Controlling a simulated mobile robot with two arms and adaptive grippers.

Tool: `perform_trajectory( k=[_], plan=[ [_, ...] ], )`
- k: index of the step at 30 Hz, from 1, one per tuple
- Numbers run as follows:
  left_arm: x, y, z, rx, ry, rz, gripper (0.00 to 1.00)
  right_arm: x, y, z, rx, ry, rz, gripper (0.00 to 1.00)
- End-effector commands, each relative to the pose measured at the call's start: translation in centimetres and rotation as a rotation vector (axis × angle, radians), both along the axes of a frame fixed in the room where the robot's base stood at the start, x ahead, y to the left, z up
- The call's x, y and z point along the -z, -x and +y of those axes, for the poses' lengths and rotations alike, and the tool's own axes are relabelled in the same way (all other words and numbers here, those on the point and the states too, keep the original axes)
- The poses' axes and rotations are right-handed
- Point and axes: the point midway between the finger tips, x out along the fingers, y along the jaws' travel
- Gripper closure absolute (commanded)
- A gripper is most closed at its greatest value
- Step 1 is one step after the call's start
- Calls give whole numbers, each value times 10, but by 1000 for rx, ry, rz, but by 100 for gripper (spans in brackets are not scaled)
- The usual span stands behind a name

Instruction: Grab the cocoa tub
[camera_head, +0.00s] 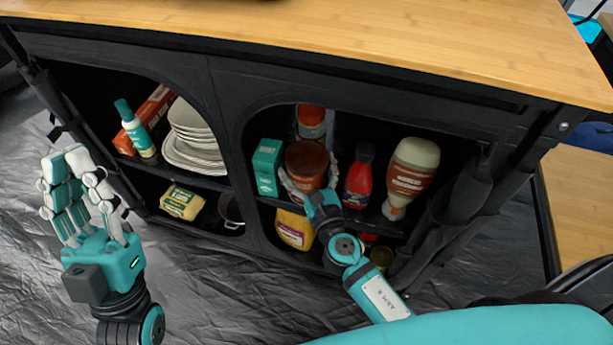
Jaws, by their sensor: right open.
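The cocoa tub, seemingly the round brown tub (306,158), stands on the upper shelf of the right compartment. My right gripper (311,183) is in front of it inside the opening, with pale fingers spread at the tub's left and right sides. The gripper is open; whether the fingers touch the tub cannot be told. The tub's lower front is hidden behind the gripper. My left gripper (74,172) is open and empty, fingers pointing up, outside the cabinet at the left.
A teal box (267,166) stands close left of the tub, a red bottle (359,178) and a brown sauce bottle (411,172) to the right. A red-capped jar (311,119) is behind. A yellow package (294,229) lies below. The wooden top (400,40) overhangs.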

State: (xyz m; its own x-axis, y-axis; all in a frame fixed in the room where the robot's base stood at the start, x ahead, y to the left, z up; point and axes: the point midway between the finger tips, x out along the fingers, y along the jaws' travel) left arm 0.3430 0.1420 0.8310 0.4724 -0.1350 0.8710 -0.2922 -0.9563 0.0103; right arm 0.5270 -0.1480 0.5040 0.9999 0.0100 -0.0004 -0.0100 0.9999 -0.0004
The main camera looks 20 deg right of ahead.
Motion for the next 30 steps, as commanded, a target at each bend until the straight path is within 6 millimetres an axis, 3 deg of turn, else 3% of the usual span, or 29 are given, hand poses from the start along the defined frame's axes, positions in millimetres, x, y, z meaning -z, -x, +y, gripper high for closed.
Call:
perform_trajectory(
  k=[8,20,30],
  plan=[
    [0,-1,0,-1,-1,3,100,0,-4,0,1,0,0,8],
    [0,0,0,-1,-1,2,100,0,-4,0,0,0,0,59],
    [-1,-2,0,-1,-3,8,100,-2,-4,0,0,0,-2,60]
  ],
)
